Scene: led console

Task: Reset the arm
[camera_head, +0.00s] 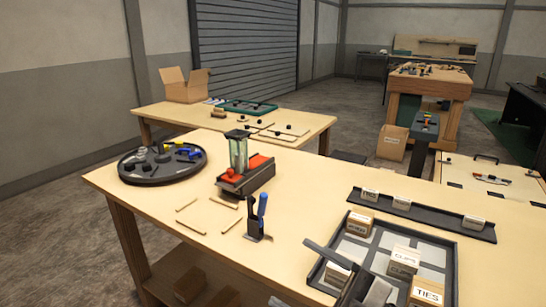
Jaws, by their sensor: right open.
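My right gripper (345,268) shows at the lower right, over the near left part of a black divided tray (456,272). It is open, and I see nothing held in it. Part of it is cut off by the bottom edge of the picture. My left gripper does not show. A console-like device (238,152) with a clear greenish upright part and a red and dark base stands near the middle of the front table (300,218).
Labelled boxes (404,261) stand in the tray, and a dark rail (425,214) with small labelled blocks lies behind it. A round dark tray (162,176) of small parts is at left. A tool stand (257,232) and thin wooden strips (230,225) lie near the middle.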

